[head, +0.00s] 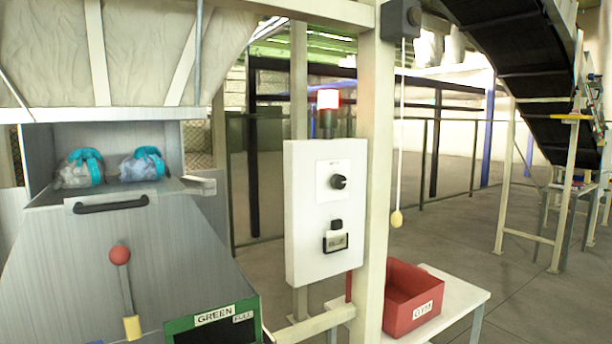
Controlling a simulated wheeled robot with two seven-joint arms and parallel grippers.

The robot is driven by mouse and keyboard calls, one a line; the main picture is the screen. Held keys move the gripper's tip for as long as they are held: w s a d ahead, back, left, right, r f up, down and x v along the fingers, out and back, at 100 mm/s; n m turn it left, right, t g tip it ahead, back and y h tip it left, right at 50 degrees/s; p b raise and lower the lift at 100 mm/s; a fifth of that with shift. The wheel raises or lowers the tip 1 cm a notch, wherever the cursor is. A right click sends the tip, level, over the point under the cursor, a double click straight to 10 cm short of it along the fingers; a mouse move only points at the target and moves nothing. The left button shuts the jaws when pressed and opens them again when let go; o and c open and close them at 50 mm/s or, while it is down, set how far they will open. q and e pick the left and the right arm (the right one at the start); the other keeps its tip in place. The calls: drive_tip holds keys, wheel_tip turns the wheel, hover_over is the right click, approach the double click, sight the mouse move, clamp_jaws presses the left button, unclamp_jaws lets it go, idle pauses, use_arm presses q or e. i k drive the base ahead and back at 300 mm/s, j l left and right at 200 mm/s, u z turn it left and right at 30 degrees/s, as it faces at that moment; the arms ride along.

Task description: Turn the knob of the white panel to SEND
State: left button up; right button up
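The white panel (306,258) stands upright at the centre, fixed beside a cream post. Its black round knob (338,182) sits on a small white plate in the upper half. The lettering around the knob is too small to read, so I cannot tell which setting it points to. Lower on the panel is a black fitting (336,225) with a small label holder (336,241) below it. A red and white lamp (328,99) stands on top of the panel. Neither of my grippers shows in the head view.
Left, a grey metal chute holds two bags (142,165) with teal straps, above a red-ball lever (120,255) and a green-framed sign (213,318). Right, a red bin (411,297) stands on a white table (463,296). A pull cord (397,218) hangs right of the post.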

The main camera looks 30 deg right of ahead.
sight(338, 182)
drive_tip(key=i+z, duration=0.25)
drive_tip(key=z, duration=0.15)
drive_tip(key=i+j+z, duration=0.15)
drive_tip(key=z, duration=0.25)
drive_tip(key=i+j+z, duration=0.2)
drive_tip(key=z, duration=0.2)
